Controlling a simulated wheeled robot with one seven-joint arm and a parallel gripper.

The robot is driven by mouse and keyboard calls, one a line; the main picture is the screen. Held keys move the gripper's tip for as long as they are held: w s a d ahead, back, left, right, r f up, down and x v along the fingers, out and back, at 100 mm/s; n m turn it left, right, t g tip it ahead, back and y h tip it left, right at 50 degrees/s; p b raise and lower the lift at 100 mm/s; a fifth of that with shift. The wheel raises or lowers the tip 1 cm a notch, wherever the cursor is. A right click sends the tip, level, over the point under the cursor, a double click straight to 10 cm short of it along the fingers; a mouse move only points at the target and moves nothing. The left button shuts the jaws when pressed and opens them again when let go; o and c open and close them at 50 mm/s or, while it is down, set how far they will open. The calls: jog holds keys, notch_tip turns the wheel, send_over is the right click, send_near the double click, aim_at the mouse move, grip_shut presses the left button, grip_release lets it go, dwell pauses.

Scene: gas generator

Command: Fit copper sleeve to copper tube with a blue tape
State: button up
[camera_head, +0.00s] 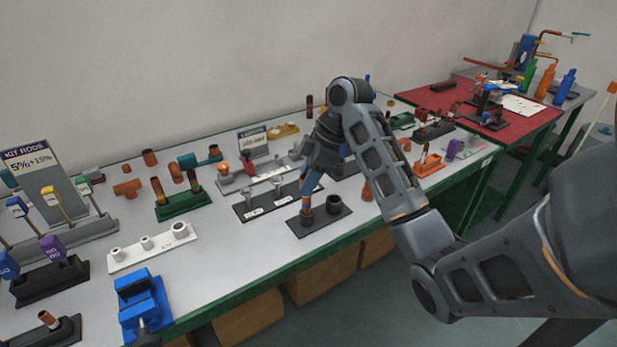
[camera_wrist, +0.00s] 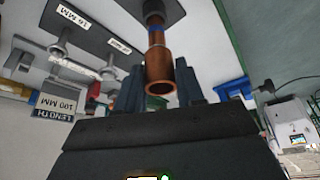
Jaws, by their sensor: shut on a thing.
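My gripper (camera_head: 312,172) points down over a black two-socket stand (camera_head: 318,222) on the bench. In the wrist view its fingers (camera_wrist: 160,88) are shut on the copper sleeve (camera_wrist: 160,76), a wider copper piece with its open end towards the camera. The copper tube with a blue tape (camera_wrist: 155,37) stands in one socket of the stand, and its blue band shows beyond the sleeve. The sleeve is in line with the tube's upper end and appears to meet it. How far it goes over the tube is not clear. In the head view the fingers partly hide both.
The stand's other socket (camera_head: 333,203) is empty. A dark labelled rack (camera_head: 268,202), a green rack with copper pieces (camera_head: 183,203), a white rack (camera_head: 153,248) and a blue vise (camera_head: 142,298) are on the left. An orange holder (camera_head: 429,168) is to the right.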

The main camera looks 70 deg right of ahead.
jog(key=shift+f, duration=0.15)
jog(key=o, duration=1)
jog(key=shift+c, duration=0.2)
jog(key=p+v, duration=0.4)
jog(key=v, duration=0.3)
jog(key=shift+s+r, duration=0.15)
jog(key=shift+r, duration=0.2)
